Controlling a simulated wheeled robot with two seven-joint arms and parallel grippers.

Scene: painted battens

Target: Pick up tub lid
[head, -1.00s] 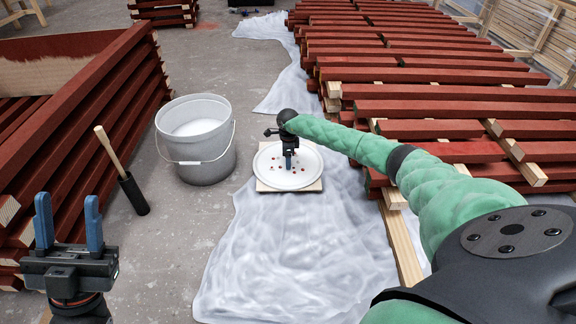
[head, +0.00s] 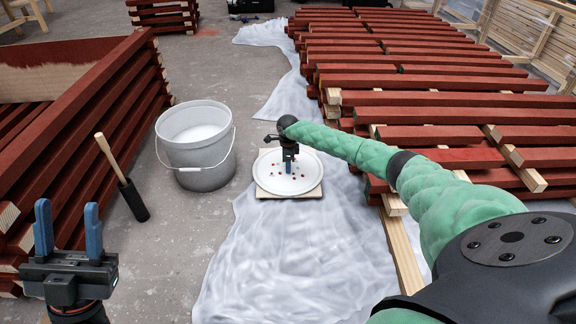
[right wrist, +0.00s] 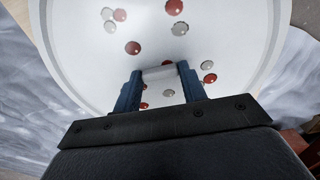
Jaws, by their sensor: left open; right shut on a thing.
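The tub lid (head: 270,182) is a round white disc with a raised rim and scattered red and grey spots. It lies over a pale square board (head: 262,193) on the crumpled sheet. My right gripper (head: 289,167) points down at its middle. In the right wrist view my right gripper (right wrist: 164,85) is shut on a small pale grip at the centre of the lid (right wrist: 90,60). I cannot tell if the lid is clear of the board. My left gripper (head: 68,232) is open and empty at the lower left.
A grey bucket (head: 205,178) with pale contents stands left of the lid. A wooden-handled roller or brush (head: 133,200) leans farther left. Red battens (head: 430,97) are stacked at right and left (head: 85,120). The sheet (head: 280,260) in front is clear.

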